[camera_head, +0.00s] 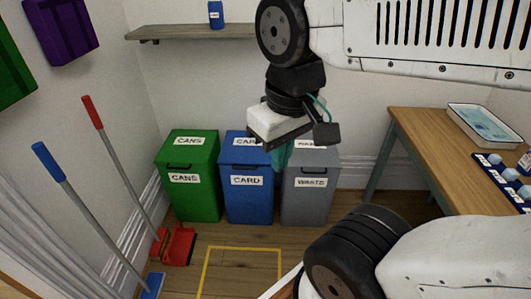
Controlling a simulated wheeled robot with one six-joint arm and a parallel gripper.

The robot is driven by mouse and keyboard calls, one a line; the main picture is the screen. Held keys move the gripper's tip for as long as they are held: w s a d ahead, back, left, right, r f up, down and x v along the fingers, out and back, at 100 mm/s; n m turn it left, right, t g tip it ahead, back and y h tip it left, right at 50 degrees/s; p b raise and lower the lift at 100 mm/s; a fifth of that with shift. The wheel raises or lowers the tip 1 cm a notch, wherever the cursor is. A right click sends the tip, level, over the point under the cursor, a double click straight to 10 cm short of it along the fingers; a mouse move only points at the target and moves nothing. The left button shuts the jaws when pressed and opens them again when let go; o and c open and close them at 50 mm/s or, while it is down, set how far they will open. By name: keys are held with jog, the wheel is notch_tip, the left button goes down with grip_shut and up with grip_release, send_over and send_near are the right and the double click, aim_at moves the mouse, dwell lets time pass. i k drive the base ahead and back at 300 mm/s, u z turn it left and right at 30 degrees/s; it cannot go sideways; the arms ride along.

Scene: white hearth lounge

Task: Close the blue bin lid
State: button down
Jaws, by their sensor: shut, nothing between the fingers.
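The blue bin (249,205), labelled CARD, stands against the back wall between a green bin and a grey bin. Its blue lid (233,154) appears to lie flat on top, much like the green bin's lid. My gripper partly hides the lid's right side and label, so a small gap there cannot be ruled out. My gripper (281,157) hangs in front of the lid's right edge and the grey bin's left edge. It is shut and holds nothing. Whether it touches the lid cannot be told.
The green bin (195,205) and grey bin (309,202) flank the blue one closely. A red-handled broom and dustpan (179,247) are at left. A wooden table (425,143) with a tray (484,127) stands at right. A yellow-outlined floor area (240,270) is clear.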

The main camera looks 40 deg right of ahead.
aim_at(237, 148)
jog(key=z, duration=0.15)
jog(key=i, duration=1.15)
jog(key=u, duration=0.4)
